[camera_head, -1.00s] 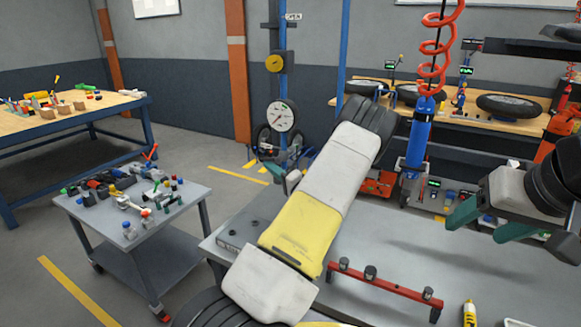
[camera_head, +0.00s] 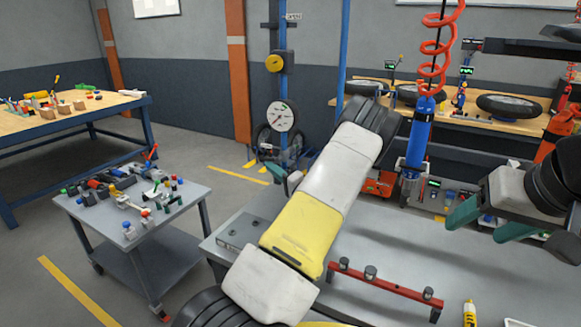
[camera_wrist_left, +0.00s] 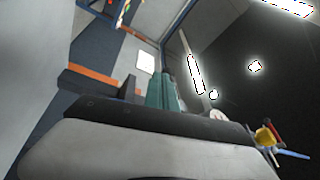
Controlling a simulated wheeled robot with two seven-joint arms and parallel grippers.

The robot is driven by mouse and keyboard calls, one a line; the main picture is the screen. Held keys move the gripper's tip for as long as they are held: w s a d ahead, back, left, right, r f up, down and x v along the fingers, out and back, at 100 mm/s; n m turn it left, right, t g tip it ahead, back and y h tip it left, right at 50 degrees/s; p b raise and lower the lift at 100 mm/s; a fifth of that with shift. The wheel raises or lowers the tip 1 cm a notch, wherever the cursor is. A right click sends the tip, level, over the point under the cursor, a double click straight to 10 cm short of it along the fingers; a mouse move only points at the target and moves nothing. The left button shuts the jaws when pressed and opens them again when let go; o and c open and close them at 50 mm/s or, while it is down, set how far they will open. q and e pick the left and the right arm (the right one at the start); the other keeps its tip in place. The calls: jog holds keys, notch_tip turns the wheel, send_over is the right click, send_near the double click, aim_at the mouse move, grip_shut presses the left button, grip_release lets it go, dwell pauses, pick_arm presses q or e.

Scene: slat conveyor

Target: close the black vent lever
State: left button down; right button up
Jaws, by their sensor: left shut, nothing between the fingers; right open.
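A blue post (camera_head: 284,105) stands behind the bench, with a small OPEN label (camera_head: 293,16) near its top. My left gripper (camera_head: 293,179) is mostly hidden by my own arm in the head view, well below the label. In the left wrist view its teal fingers (camera_wrist_left: 160,92) are together and empty. My right gripper (camera_head: 482,225) is open and empty at the right, far from the post.
A black box with a yellow knob (camera_head: 275,63) and a white round gauge (camera_head: 281,116) sit on the post. A red bar fixture (camera_head: 385,284) lies on the grey bench (camera_head: 400,245). A blue cylinder (camera_head: 418,135) hangs from a red coiled hose. A tool cart (camera_head: 135,215) stands left.

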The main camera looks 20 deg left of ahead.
pick_arm(q)
jog(key=r+v, duration=0.2)
jog(key=v, duration=1)
jog(key=shift+s+d+r, duration=0.2)
jog(key=shift+d+r, duration=0.1)
jog(key=shift+d, duration=0.1)
